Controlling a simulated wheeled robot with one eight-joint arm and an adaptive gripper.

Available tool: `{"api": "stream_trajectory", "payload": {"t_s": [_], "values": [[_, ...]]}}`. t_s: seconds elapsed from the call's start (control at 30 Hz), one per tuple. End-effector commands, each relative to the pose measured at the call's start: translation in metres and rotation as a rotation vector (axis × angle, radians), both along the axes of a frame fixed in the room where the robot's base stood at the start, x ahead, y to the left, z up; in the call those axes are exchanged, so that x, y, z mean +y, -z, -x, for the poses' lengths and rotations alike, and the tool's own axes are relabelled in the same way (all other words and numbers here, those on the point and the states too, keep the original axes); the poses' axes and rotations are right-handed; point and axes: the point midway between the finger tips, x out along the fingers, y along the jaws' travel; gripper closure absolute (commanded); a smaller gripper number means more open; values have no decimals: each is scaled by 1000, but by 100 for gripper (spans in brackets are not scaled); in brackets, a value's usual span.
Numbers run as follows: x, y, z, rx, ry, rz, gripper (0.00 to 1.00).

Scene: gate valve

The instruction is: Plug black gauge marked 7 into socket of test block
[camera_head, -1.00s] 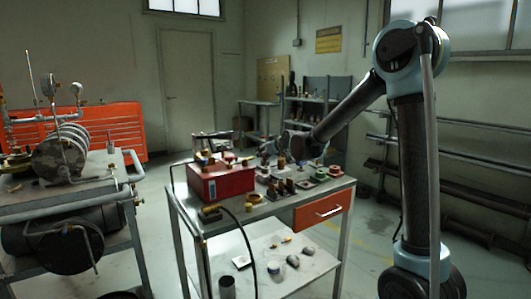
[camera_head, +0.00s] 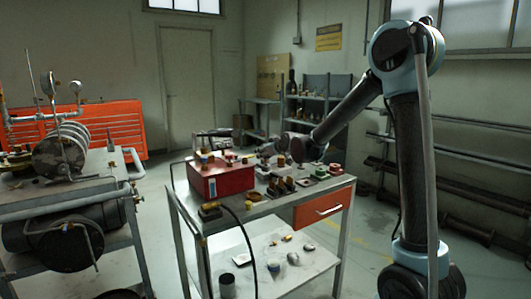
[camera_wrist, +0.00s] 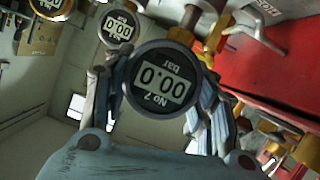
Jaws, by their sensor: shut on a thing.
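The black gauge marked 7 (camera_wrist: 160,82) fills the middle of the wrist view. Its display reads 00.0 bar and appears upside down. Its brass fitting (camera_wrist: 211,38) points up and right in that view. My gripper (camera_wrist: 156,88) is shut on the gauge, with a finger on each side of its round body. In the head view my gripper (camera_head: 268,150) is over the back of the workbench, right of a red box (camera_head: 220,180). The gauge is too small to make out there. I cannot clearly identify the test block's socket.
A second black gauge (camera_wrist: 118,28) with a 00.0 display lies beyond the held one in the wrist view. The metal workbench (camera_head: 268,208) carries several small fittings near my gripper. A black hose (camera_head: 245,240) hangs over its front. A machine stand (camera_head: 65,195) is at left.

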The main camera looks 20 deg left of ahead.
Motion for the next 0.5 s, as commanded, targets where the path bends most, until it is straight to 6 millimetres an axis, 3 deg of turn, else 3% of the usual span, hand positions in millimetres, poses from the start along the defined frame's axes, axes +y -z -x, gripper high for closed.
{"api": "stream_trajectory", "payload": {"t_s": [0.5], "values": [[0,10,0,0,0,0,77]]}}
